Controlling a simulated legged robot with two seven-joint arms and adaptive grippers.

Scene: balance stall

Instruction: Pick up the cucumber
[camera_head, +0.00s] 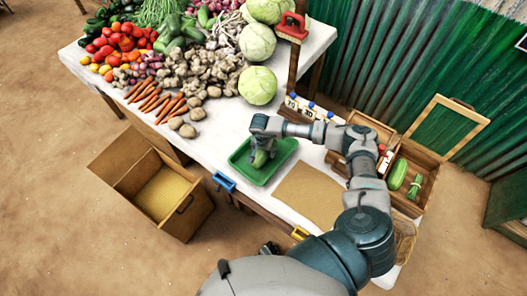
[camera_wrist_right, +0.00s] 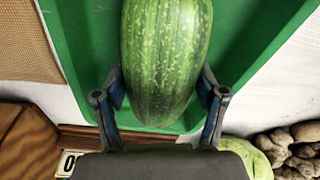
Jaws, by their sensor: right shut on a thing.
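The cucumber (camera_wrist_right: 165,60) is green with pale stripes and lies between the two fingers of my right gripper (camera_wrist_right: 163,95) in the right wrist view. The fingers press on its sides near one end. In the head view the cucumber (camera_head: 260,159) shows below my right gripper (camera_head: 264,146), over the green tray (camera_head: 284,150). The tray also shows behind it in the right wrist view (camera_wrist_right: 245,30). I cannot tell whether the cucumber touches the tray. Part of it is hidden by the gripper. My left gripper is not in view.
Cabbages (camera_head: 257,86), potatoes (camera_head: 188,131), carrots (camera_head: 170,108) and other vegetables fill the table's far left. A brown mat (camera_head: 310,192) lies right of the tray. A wooden case (camera_head: 427,160) at right holds another green vegetable (camera_head: 397,174). Price tags (camera_head: 308,108) stand behind the gripper.

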